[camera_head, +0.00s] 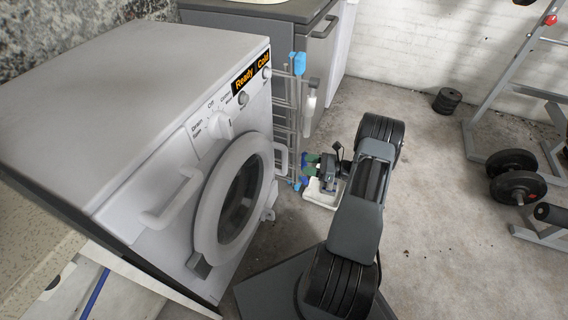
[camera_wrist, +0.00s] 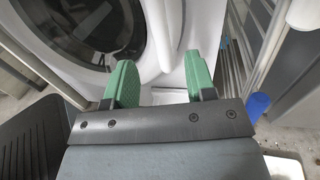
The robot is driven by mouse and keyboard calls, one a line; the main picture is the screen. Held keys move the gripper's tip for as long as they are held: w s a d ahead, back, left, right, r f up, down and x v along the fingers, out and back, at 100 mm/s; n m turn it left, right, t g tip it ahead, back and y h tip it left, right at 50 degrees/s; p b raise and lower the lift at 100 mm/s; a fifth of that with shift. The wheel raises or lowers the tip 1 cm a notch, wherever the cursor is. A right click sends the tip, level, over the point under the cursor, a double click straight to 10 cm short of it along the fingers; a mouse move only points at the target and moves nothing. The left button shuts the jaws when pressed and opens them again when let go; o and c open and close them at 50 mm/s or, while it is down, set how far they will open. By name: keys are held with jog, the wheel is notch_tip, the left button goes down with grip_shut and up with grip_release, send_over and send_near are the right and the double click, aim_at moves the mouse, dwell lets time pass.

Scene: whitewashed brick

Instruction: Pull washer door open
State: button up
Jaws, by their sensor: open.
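The white washer (camera_head: 130,90) stands at the left in the head view. Its round door (camera_head: 205,215), with a white ring and dark glass, looks shut against the front. A grey piece sits at the ring's lower left, and a small white piece (camera_head: 268,214) juts at its right side. My gripper (camera_head: 309,170) is right of the door, its green fingers pointing towards the washer. In the wrist view, my gripper (camera_wrist: 160,68) is open, with white washer front between and beyond the fingers. The door (camera_wrist: 150,58) shows at upper left there. I cannot tell whether a finger touches it.
White bar handles stick out on the washer's front. A wire drying rack (camera_head: 288,120) stands close beyond the washer, beside a grey cabinet (camera_head: 317,65). A weight rack (camera_head: 510,80) and dumbbell (camera_head: 515,178) are at the right.

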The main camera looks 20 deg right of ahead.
aim_at(284, 161)
jog(key=b+x, duration=0.2)
jog(key=x, duration=0.7)
jog(key=shift+w+a, duration=0.15)
jog(key=shift+a, duration=0.05)
grip_shut()
